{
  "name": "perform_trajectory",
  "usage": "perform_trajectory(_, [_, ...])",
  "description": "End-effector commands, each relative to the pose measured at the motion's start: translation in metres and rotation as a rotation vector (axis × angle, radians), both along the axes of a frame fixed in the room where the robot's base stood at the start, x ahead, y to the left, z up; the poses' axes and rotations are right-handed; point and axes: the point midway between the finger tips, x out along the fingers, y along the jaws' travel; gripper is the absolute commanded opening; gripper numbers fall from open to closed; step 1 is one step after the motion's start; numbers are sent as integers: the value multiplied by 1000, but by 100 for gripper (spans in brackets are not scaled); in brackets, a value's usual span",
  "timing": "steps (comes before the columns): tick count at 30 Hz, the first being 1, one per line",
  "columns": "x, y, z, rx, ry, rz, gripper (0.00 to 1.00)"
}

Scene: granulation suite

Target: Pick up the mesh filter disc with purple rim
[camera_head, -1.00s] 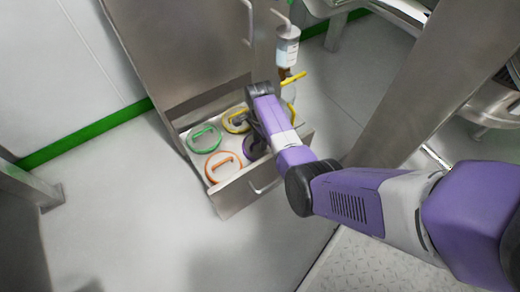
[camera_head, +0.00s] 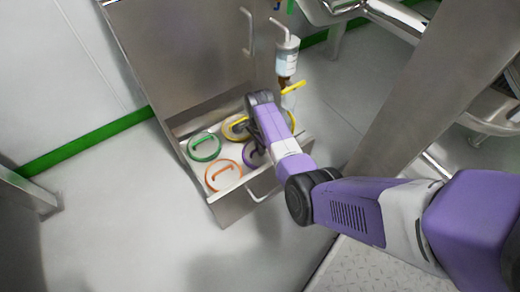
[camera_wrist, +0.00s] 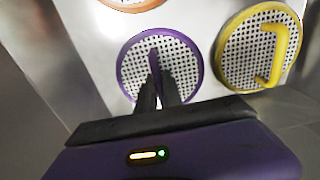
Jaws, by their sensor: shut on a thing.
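The mesh filter disc with purple rim (camera_wrist: 133,67) lies in the open drawer, with a purple handle bar across its perforated face. My gripper (camera_wrist: 156,90) is over it in the wrist view, its dark fingers shut on the purple handle. In the head view the purple disc (camera_head: 249,158) is partly hidden behind my gripper and wrist. I cannot tell whether the disc is lifted clear of the drawer floor.
The steel drawer (camera_head: 240,203) also holds a green-rimmed disc (camera_head: 205,147), an orange-rimmed disc (camera_head: 223,175) and yellow-rimmed discs, one close beside the purple one (camera_wrist: 260,45). A bottle (camera_head: 287,60) hangs behind the drawer. A steel post (camera_head: 410,100) stands to the right.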

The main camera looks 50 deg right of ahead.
Motion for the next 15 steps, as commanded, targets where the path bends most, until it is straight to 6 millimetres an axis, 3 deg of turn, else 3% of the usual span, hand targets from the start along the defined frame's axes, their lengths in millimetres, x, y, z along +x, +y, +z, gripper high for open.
perform_trajectory(8, [1, 0, 45, -2, -2, 1, 0])
perform_trajectory(15, [0, 0, 102, -2, -2, 0, 0])
